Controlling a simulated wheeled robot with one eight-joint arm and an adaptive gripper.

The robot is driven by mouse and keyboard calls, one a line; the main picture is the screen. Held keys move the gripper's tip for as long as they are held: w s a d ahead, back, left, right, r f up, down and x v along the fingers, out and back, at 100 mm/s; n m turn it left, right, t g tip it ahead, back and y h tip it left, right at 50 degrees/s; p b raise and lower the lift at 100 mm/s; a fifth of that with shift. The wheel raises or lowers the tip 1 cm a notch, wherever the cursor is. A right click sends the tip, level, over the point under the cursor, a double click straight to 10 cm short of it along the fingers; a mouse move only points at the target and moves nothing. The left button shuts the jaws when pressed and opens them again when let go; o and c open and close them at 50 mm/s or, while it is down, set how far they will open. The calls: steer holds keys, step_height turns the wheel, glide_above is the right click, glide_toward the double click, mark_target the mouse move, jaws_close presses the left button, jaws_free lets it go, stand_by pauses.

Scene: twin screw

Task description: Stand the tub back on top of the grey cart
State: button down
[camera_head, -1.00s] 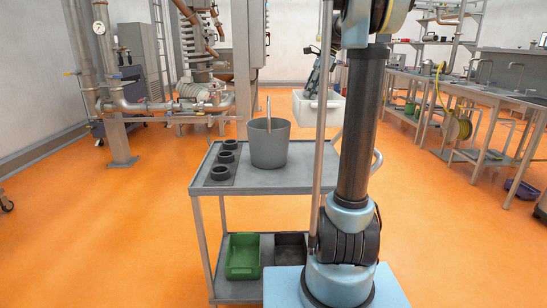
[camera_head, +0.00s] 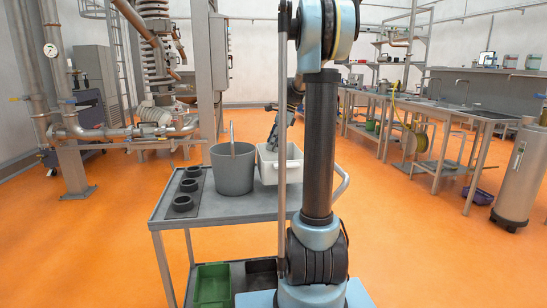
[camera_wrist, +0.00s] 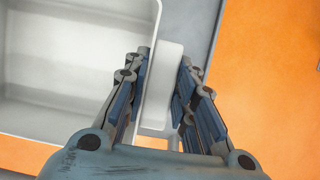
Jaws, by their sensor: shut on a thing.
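The white tub (camera_head: 268,172) shows in the head view behind my arm's column, just right of the grey bucket, at the far right part of the grey cart's top (camera_head: 228,208). I cannot tell whether it rests on the top or hangs just above it. In the wrist view the empty tub (camera_wrist: 75,50) fills the upper left. My gripper (camera_wrist: 162,88) is shut on the tub's white side grip. A grey surface that looks like the cart top (camera_wrist: 202,25) shows beside the tub. My column hides part of the tub in the head view.
A grey bucket (camera_head: 233,172) with an upright handle stands on the cart top, left of the tub. A green bin (camera_head: 212,284) sits on the lower shelf. Orange floor lies around.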

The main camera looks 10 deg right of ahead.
mark_target(273, 154)
steer(key=shift+f, duration=2.5)
steer(key=c, duration=1.3)
jaws_free()
steer(key=v, duration=1.2)
